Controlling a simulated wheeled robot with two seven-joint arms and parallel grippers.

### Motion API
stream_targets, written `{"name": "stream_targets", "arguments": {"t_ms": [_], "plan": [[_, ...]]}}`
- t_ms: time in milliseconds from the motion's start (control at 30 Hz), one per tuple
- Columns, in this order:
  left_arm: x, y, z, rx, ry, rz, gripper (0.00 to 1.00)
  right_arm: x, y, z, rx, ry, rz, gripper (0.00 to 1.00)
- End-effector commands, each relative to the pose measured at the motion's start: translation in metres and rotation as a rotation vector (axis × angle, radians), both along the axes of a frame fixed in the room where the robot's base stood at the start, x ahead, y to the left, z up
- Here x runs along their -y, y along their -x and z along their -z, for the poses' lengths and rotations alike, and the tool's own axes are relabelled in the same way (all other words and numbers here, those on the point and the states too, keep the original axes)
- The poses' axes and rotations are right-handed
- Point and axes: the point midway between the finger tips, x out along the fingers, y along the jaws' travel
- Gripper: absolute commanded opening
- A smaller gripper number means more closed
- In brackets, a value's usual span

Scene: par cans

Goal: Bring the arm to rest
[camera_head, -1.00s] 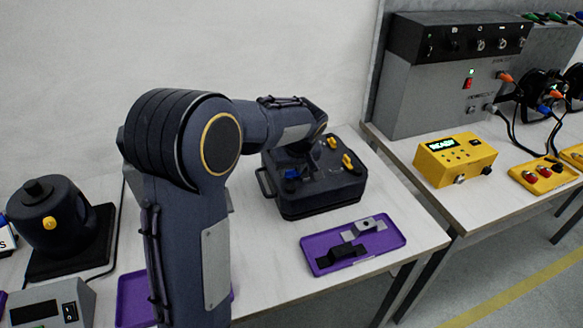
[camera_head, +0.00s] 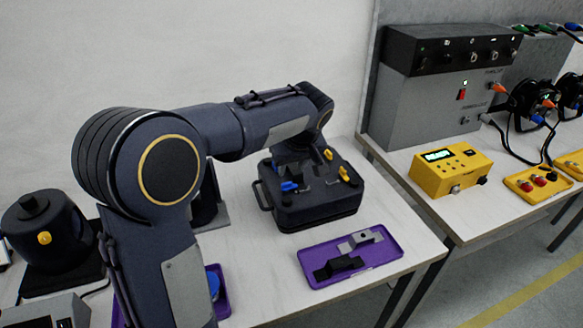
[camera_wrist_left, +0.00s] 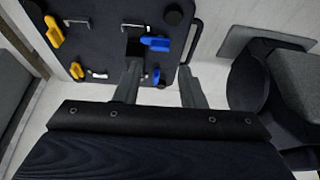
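My left arm comes in from the left of the head view and reaches over the table. My left gripper (camera_head: 312,168) hangs above a dark box (camera_head: 318,212) with blue and yellow levers on top. In the left wrist view the two grey fingers of the gripper (camera_wrist_left: 160,82) stand apart, with nothing held between them. A blue lever (camera_wrist_left: 155,43) of the box lies just beyond the fingertips. Whether a finger touches the box is hard to tell. Yellow levers (camera_wrist_left: 53,32) sit farther left there. My right gripper is not in view.
A purple tray (camera_head: 388,255) with a grey and a black part lies in front of the box. A yellow device (camera_head: 450,170) and a large grey unit (camera_head: 425,105) stand on the right table. A dark round pot-like object (camera_head: 45,230) stands at left.

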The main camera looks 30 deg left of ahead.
Motion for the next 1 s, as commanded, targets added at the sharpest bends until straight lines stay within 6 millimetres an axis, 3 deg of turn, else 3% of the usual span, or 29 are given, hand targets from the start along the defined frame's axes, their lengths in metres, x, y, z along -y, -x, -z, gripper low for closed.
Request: {"name": "stream_targets", "arguments": {"t_ms": [333, 467, 633, 800, 900, 1000], "plan": [[0.0, 0.001, 0.0, -0.001, 0.004, 0.003, 0.36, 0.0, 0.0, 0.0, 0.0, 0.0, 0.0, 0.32], [-0.003, 0.022, 0.002, -0.016, 0.073, 0.046, 0.36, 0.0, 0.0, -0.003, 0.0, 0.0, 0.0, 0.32], [0.006, 0.095, 0.0, -0.01, 0.271, 0.24, 0.36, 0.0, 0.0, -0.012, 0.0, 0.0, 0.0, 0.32], [0.038, 0.179, -0.006, 0.093, 0.386, 0.496, 0.36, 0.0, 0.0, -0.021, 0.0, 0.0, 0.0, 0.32], [0.058, 0.219, -0.004, 0.16, 0.388, 0.62, 0.36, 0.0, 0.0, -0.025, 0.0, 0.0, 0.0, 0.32], [0.075, 0.246, 0.002, 0.207, 0.365, 0.71, 0.36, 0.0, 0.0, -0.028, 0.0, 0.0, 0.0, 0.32]]}}
